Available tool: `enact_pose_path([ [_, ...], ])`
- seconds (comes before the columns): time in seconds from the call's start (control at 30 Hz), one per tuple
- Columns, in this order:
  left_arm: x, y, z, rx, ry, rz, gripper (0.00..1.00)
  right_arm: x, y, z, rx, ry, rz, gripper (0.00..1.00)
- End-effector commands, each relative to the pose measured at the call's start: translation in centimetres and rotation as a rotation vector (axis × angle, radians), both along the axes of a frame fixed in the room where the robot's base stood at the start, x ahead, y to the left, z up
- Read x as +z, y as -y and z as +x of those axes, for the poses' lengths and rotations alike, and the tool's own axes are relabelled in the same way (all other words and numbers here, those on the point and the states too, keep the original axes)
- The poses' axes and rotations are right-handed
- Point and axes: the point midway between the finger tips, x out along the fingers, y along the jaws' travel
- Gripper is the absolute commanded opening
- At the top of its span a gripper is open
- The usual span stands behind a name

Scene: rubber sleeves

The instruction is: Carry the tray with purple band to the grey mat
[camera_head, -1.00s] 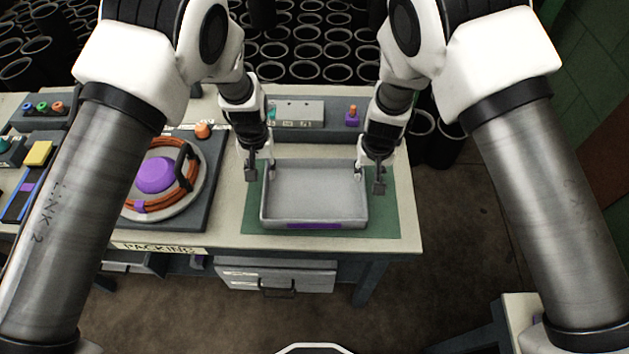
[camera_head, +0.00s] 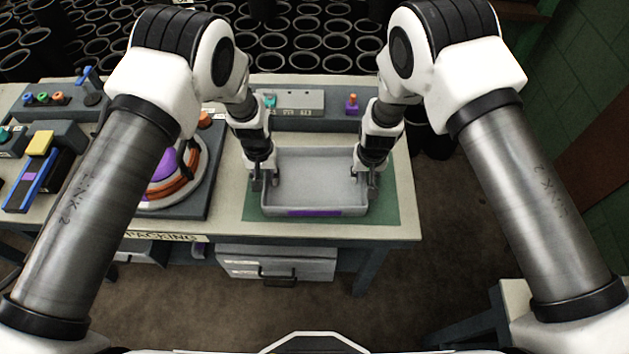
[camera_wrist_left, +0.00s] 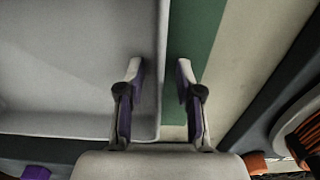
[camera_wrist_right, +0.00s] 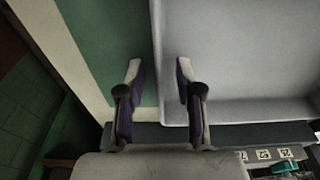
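The light grey tray (camera_head: 318,190) has a purple band (camera_head: 314,213) on its front wall. It is empty and sits on a green mat (camera_head: 390,207) on the bench. My left gripper (camera_head: 264,184) is at the tray's left wall. In the left wrist view its open fingers (camera_wrist_left: 160,72) stand on either side of that wall, with gaps. My right gripper (camera_head: 366,184) is at the right wall. In the right wrist view its open fingers (camera_wrist_right: 159,70) also straddle the wall without closing on it. I cannot make out a grey mat for certain.
A dark board (camera_head: 200,195) with a coiled orange cable lies left of the green mat. A grey block with switches (camera_head: 295,102) stands behind the tray. Black tubes (camera_head: 305,45) fill the space beyond. Another pale table corner (camera_head: 520,295) shows at lower right.

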Motion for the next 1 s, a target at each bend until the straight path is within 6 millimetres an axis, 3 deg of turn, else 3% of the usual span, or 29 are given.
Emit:
enact_pose_path([
  [0.07, 0.0, 0.0, 0.0, 0.0, 0.0, 0.0, 0.35, 0.0, 0.0, 0.0, 0.0, 0.0, 0.0, 0.35],
  [0.17, 0.0, 0.0, 0.0, 0.0, -0.001, 0.0, 0.0, 0.0, 0.0, 0.0, 0.0, 0.0, 0.0, 0.0],
  [0.6, 0.3, 0.0, 0.0, 0.0, 0.0, 0.0, 0.0, 0.3, 0.0, 0.0, 0.0, 0.0, 0.0, 0.0],
  [1.0, 5.2, 0.0, 0.0, 0.0, -0.001, 0.0, 0.0, 5.2, 0.0, 0.0, 0.0, 0.0, 0.0, 0.0],
])
